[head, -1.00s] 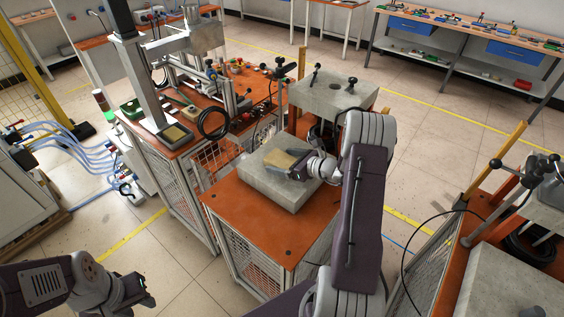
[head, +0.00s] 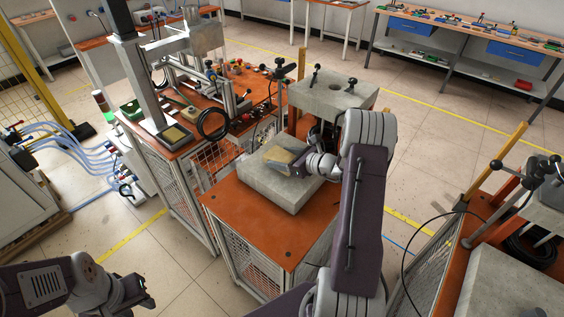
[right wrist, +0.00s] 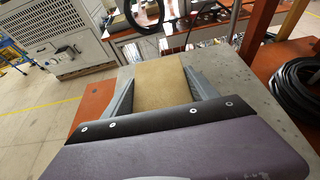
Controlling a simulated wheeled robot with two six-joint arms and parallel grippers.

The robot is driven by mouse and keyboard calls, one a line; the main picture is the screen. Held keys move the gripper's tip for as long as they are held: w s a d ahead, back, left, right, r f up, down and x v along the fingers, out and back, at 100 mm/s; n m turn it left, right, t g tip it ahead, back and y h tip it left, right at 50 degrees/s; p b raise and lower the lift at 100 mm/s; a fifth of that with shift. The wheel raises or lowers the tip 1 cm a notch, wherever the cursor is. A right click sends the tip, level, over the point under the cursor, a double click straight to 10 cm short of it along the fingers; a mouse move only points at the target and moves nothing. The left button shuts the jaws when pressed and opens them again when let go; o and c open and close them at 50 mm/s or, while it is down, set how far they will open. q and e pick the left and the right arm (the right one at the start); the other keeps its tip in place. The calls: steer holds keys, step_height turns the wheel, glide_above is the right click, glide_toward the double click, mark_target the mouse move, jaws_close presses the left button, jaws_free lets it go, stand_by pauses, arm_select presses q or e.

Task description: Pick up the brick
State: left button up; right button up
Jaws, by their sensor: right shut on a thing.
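The brick (head: 277,154) is a small tan block over the top of a grey concrete slab (head: 262,188). In the right wrist view the brick (right wrist: 161,84) sits between the two grey fingers. My right gripper (head: 290,162) is shut on the brick, close above the slab; I cannot tell whether the brick still touches it. In the right wrist view my right gripper (right wrist: 162,90) hides the near end of the brick. My left gripper (head: 146,298) is at the lower left, far from the brick; its finger opening is too small to judge.
The slab lies on an orange-topped cart (head: 250,233) with mesh sides. A second concrete block (head: 330,95) on posts stands just behind. A workbench (head: 250,95) with tools and a black cable loop (head: 213,124) is at the back left. Open floor lies left of the cart.

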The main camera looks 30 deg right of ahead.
step_height(320, 180, up, 2)
steer(key=shift+r, duration=0.1)
steer(key=s+r, duration=0.7)
steer(key=s, duration=0.4)
steer(key=shift+s+d, duration=0.3)
steer(key=shift+s, duration=0.1)
